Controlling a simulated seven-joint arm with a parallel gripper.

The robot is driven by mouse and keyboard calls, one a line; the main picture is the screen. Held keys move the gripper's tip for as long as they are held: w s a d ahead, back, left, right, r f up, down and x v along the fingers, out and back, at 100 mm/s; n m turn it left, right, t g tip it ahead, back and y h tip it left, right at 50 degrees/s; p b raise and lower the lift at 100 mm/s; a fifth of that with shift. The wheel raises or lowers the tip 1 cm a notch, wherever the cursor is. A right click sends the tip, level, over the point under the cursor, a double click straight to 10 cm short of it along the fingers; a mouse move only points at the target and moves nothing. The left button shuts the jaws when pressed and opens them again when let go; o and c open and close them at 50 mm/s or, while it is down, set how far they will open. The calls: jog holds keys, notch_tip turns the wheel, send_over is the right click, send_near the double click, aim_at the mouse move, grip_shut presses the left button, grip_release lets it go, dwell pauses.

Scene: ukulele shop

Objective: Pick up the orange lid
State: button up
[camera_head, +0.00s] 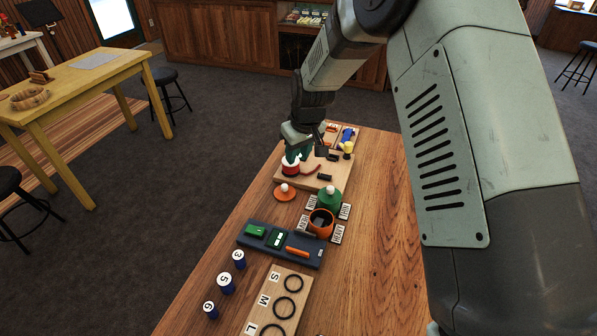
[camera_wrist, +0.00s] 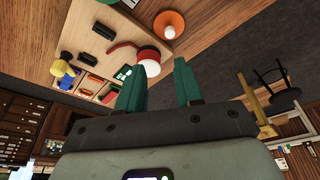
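The orange lid (camera_head: 284,195) is a flat disc with a pale round knob. It lies on the wooden table near its left edge, beside the wooden board. In the wrist view the lid (camera_wrist: 163,20) is at the top, beyond the fingertips. My gripper (camera_head: 294,158) is at the far end of the table, near a red and white round thing (camera_head: 290,170), with the lid on the near side. In the wrist view my gripper (camera_wrist: 160,82) has its two green fingers apart, with nothing between them.
The wooden board (camera_head: 287,181) bears a red strip and small dark blocks. Near the lid stand a green cone-shaped lid (camera_head: 329,195) and an orange pot (camera_head: 321,232). Closer are a dark tray (camera_head: 252,247), numbered cylinders (camera_head: 226,284) and a board with rings (camera_head: 258,312). The table's right side is clear.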

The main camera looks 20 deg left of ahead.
send_over(285, 186)
jog(key=s+d, duration=0.1)
jog(key=shift+n, duration=0.3)
notch_tip(285, 186, down, 9)
jog(key=shift+s+d, duration=0.1)
jog(key=shift+x, duration=3.05)
jog(key=shift+d, duration=0.1)
jog(key=shift+c, duration=0.3)
grip_shut()
